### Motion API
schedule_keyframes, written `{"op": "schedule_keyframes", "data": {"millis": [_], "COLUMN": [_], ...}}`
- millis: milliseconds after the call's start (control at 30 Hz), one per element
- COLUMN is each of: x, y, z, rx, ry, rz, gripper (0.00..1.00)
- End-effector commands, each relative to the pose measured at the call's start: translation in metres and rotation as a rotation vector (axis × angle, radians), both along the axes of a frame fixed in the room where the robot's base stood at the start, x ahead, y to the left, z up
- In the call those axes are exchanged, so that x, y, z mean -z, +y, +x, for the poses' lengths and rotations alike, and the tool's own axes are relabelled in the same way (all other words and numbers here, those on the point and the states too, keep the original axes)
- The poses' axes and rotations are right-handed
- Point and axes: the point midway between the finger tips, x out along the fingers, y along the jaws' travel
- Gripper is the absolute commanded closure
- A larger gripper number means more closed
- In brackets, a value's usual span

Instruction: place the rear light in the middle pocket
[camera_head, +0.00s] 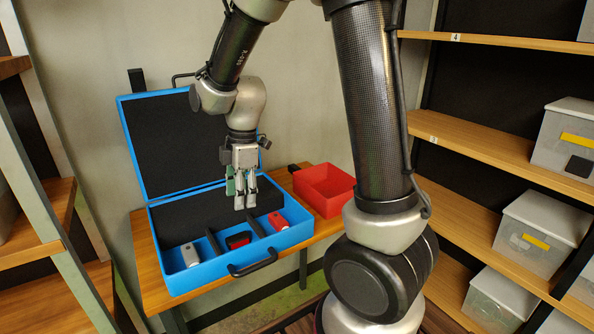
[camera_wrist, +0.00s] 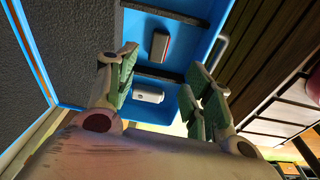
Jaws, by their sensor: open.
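A small dark light with a red face (camera_head: 238,240), which looks like the rear light, lies in the middle pocket of the open blue case (camera_head: 210,269). In the wrist view the same dark and red light (camera_wrist: 160,46) lies between the two black dividers. My gripper (camera_head: 245,205) is open and empty, pointing down above the case toward its back. Its green-padded fingers (camera_wrist: 160,64) are apart with nothing between them. The light is below the gripper and not touched by it.
A silver-white light (camera_head: 190,254) lies in the left pocket and a red item with a pale end (camera_head: 278,221) in the right pocket. The case lid (camera_head: 170,142) stands open behind. An empty-looking red bin (camera_head: 325,188) stands right of the case. Shelves with grey boxes (camera_head: 541,232) are at right.

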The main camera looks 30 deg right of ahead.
Motion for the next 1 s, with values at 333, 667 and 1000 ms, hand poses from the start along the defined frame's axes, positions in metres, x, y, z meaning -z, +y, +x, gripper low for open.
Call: {"op": "schedule_keyframes", "data": {"millis": [333,667,1000], "x": [-0.117,-0.147,-0.147], "y": [-0.083,-0.124,-0.127], "z": [-0.097,-0.182,-0.188], "rx": [0.841,1.451,1.503], "ry": [-0.12,-0.191,-0.194], "rz": [0.071,0.188,0.2], "gripper": [0.49,0.49,0.49]}}
